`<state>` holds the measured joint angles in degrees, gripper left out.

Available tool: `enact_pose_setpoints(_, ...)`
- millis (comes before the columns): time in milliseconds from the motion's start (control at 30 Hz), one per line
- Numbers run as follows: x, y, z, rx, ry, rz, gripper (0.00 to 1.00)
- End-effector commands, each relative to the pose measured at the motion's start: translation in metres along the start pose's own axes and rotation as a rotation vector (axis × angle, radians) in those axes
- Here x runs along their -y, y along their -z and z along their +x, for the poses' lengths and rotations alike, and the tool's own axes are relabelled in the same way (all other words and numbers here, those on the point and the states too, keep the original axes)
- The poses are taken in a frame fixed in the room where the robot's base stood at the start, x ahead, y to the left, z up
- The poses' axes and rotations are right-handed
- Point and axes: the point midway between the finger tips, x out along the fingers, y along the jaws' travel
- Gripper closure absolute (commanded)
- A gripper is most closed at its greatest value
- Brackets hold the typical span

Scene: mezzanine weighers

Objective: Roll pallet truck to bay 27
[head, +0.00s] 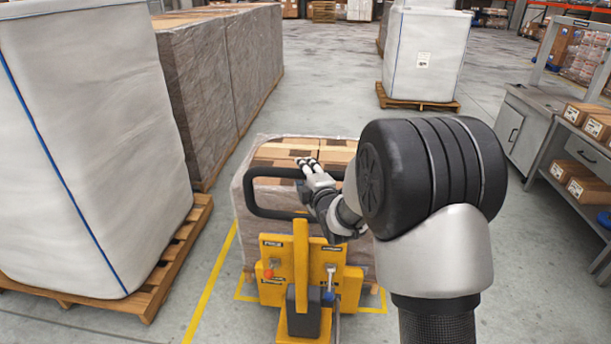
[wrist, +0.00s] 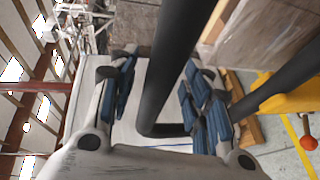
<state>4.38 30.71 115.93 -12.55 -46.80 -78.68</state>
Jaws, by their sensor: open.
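The yellow pallet truck (head: 300,270) stands in front of me, with its black loop handle (head: 262,212) towards me. A film-wrapped load of cardboard boxes (head: 275,155) stands just beyond its mast. My gripper (head: 309,170) is open at the upper right part of the handle loop. In the wrist view, the black handle bar (wrist: 168,70) passes between my spread, blue-padded fingers (wrist: 163,85); I cannot tell whether they touch it. My arm hides the right side of the handle and part of the load. No bay number is readable.
A white wrapped load on a wooden pallet (head: 150,290) stands close on the left, with grey wrapped stacks (head: 215,80) behind it. Another white load (head: 425,60) stands far ahead. A workbench with boxes (head: 545,130) is on the right. Yellow floor lines (head: 212,285) border the truck. The middle aisle is clear.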

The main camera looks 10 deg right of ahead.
Motion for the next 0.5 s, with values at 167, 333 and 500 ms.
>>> enact_pose_setpoints(167,-0.0005,0.0000,0.0025,0.000,0.000,0.000,0.55)
enact_pose_setpoints(333,-0.0005,0.0000,0.0022,0.000,0.000,0.000,0.58)
enact_pose_setpoints(500,-0.0005,0.0000,0.0021,0.000,0.000,0.000,0.70)
